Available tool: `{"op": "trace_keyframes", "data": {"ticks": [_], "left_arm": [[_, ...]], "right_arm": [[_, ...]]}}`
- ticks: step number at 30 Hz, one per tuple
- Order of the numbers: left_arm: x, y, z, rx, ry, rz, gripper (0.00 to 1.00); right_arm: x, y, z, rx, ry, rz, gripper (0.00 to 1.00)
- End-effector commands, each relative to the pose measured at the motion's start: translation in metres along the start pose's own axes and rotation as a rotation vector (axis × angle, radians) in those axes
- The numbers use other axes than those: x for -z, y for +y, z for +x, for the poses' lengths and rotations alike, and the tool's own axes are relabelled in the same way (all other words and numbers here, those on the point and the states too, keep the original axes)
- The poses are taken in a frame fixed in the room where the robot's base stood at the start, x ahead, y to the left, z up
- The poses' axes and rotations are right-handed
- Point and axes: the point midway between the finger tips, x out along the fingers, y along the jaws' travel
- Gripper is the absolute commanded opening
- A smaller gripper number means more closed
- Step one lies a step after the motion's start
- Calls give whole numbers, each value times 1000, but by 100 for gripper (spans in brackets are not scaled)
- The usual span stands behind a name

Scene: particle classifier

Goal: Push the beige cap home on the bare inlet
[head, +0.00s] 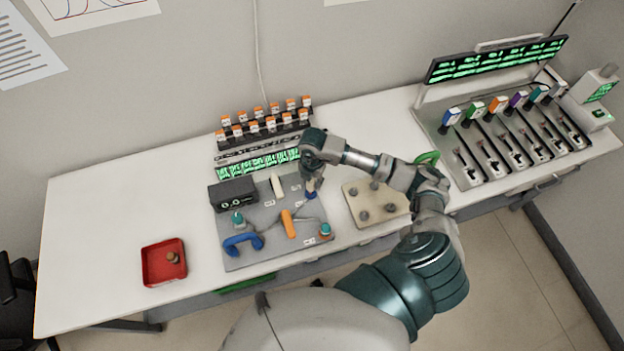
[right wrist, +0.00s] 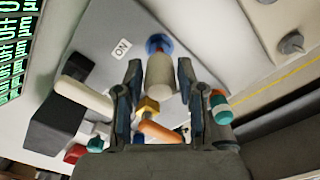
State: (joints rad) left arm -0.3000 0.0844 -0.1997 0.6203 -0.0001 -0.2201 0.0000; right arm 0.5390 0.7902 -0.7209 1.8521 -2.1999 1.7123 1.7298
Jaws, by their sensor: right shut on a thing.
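My right gripper (head: 312,187) points down over the right part of the grey panel (head: 262,256). In the right wrist view, its two fingers (right wrist: 160,80) are on either side of a pale beige cylinder, which I take as the beige cap (right wrist: 160,76). A blue round part (right wrist: 158,43) lies right at the cap's far end. It also shows in the head view (head: 310,195), just under the fingertips. The inlet itself cannot be made out behind the cap and gripper, and how far the cap sits on it cannot be told. My left gripper is not in view.
The panel also carries a black box (head: 233,193), a white handle (head: 277,185), an orange handle (head: 288,224) and a blue handle (head: 242,243). A beige plate with grey knobs (head: 354,191) is to the right. A red tray (head: 148,266) stands on the clear left table.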

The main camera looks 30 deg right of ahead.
Motion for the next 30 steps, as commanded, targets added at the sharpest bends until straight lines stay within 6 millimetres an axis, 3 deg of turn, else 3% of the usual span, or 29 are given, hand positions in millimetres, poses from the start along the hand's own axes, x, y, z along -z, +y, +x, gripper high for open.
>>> {"op": "trace_keyframes", "data": {"ticks": [17,30], "left_arm": [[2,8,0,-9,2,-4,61],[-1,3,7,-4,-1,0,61]], "right_arm": [[4,2,2,4,-5,-1,9],[3,1,13,3,-4,-1,9]]}}
